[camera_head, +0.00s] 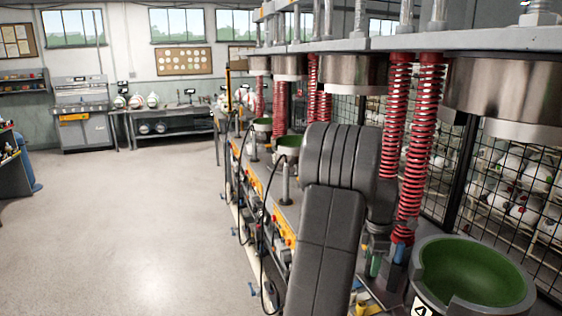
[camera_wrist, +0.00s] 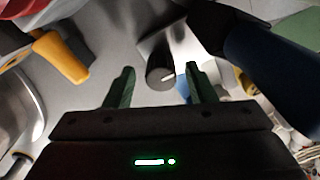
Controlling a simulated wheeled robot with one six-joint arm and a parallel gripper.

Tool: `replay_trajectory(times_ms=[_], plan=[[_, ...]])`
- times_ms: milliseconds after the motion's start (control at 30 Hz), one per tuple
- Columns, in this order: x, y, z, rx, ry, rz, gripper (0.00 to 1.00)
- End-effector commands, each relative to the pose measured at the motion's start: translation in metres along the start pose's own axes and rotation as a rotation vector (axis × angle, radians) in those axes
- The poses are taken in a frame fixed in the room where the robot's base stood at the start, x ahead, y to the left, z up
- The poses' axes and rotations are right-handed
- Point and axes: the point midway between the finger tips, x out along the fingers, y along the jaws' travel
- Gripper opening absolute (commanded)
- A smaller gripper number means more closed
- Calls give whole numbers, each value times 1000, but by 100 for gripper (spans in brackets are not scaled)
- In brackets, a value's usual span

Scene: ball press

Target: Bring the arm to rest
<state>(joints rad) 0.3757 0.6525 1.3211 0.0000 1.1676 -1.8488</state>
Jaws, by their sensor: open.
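In the wrist view my gripper (camera_wrist: 158,85) has its two green fingers spread apart with nothing held between them. In the head view my dark grey arm rises in the middle, in front of the press machine (camera_head: 290,215). My gripper is mostly hidden there behind the arm.
A grey press bowl with a green lining (camera_head: 475,272) stands at the lower right. Red springs (camera_head: 412,150) and a metal press head (camera_head: 505,95) are close to my arm. A yellow-orange part (camera_wrist: 60,55) shows at left in the wrist view. Open floor (camera_head: 120,220) lies left.

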Motion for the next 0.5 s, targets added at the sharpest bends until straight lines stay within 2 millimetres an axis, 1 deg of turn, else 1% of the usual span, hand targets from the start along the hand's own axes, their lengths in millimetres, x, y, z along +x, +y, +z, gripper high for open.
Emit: replay_trajectory(times_ms=[167,500], plan=[[-31,1,0,0,-1,5,50],[-100,1,0,0,-2,5,50]])
